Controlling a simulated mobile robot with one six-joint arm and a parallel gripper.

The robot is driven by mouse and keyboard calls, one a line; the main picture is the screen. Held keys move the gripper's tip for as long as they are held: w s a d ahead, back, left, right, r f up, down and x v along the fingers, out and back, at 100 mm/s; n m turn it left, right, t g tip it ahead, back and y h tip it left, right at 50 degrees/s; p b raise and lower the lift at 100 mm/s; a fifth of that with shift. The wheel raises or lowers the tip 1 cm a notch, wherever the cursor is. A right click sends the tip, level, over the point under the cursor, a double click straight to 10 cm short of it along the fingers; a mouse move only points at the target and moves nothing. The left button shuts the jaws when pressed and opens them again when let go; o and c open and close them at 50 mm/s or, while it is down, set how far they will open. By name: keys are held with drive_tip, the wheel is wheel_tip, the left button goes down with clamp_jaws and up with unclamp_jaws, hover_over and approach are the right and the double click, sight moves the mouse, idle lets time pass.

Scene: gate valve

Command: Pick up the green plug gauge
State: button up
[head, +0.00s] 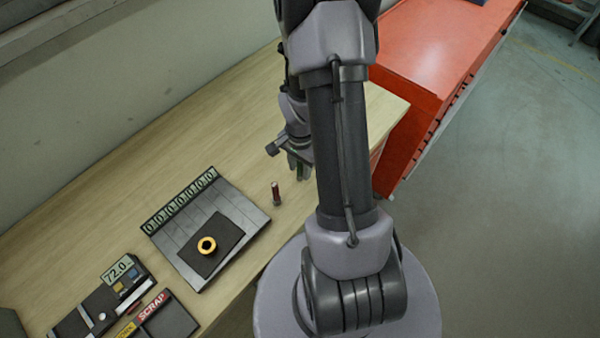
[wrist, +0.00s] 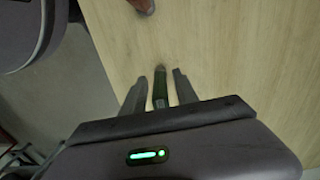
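The green plug gauge (wrist: 160,90) shows in the wrist view as a dark green bar with a grey tip, between the two fingers of my gripper (wrist: 160,74). The fingers are open, with a gap on each side of the gauge. In the head view my gripper (head: 299,171) is low over the wooden bench, near its right end. There I cannot clearly make out the green gauge at the fingers.
A red plug gauge (head: 276,193) stands on the bench just left of my gripper. A scrap bin (head: 171,321) and a 72.0 display (head: 119,270) are at lower left. A red cabinet (head: 425,60) stands beyond the bench.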

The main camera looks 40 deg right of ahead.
clamp_jaws()
